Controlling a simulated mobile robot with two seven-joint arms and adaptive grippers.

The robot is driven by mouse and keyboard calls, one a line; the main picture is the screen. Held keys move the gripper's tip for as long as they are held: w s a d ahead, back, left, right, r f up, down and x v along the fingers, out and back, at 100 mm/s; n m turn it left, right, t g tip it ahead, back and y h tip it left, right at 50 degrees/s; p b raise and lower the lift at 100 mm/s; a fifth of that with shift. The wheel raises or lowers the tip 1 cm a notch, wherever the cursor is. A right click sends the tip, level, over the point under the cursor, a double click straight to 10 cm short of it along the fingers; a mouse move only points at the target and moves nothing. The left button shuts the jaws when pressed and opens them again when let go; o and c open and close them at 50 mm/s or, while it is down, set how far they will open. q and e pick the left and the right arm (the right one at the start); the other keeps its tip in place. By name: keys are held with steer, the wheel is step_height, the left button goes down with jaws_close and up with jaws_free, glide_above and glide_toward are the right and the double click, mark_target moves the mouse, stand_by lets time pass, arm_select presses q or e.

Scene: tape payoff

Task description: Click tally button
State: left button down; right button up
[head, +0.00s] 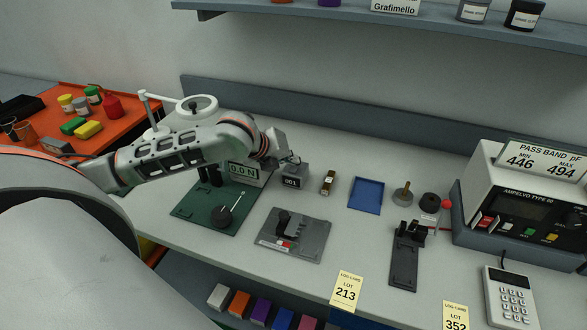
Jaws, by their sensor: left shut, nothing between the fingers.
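The tally counter (291,181) is a small grey box on the bench, near the middle of the head view. Its front display appears to read 001. My left arm comes in from the left, and my left gripper (291,159) is shut and empty at the top of the counter. The gripper hides much of the counter's top, so I cannot make out the button or tell whether the fingertips touch it. My right gripper is not in view.
Left of the counter stands a force gauge (243,171) reading 0.0 N on a green base (195,214). Right are a small brown bottle (328,182) and a blue tray (367,195). A grey fixture (293,239) stands in front. The Ampelvo meter (524,207) stands far right.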

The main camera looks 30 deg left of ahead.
mark_target(292, 170)
arm_select(q)
steer(key=shift+r, duration=2.5)
